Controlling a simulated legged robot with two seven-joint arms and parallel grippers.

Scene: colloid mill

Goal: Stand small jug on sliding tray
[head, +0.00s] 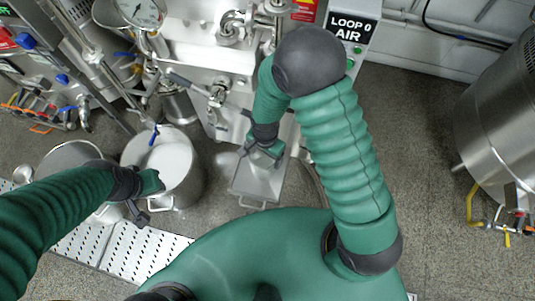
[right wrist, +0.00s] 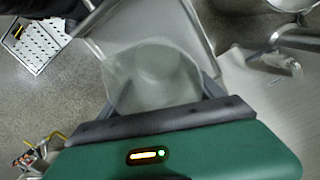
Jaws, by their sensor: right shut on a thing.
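My right gripper (head: 262,153) is shut on the small jug (right wrist: 155,75), which is see-through and sits between the fingers in the right wrist view. In the head view the hand mostly hides the jug. The grey metal sliding tray (head: 262,188) juts from the machine's front, under and just in front of this gripper. Its rimmed plate (right wrist: 190,28) shows behind the jug in the right wrist view. I cannot tell whether the jug's base touches the tray. My left gripper (head: 148,200) hangs by the pots at left; its finger opening is unclear.
A pot with white contents (head: 172,160) and another steel pot (head: 72,158) stand left of the tray. A perforated white step (head: 120,250) lies in front of them. A large steel vessel (head: 500,130) stands at right. The floor between is clear.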

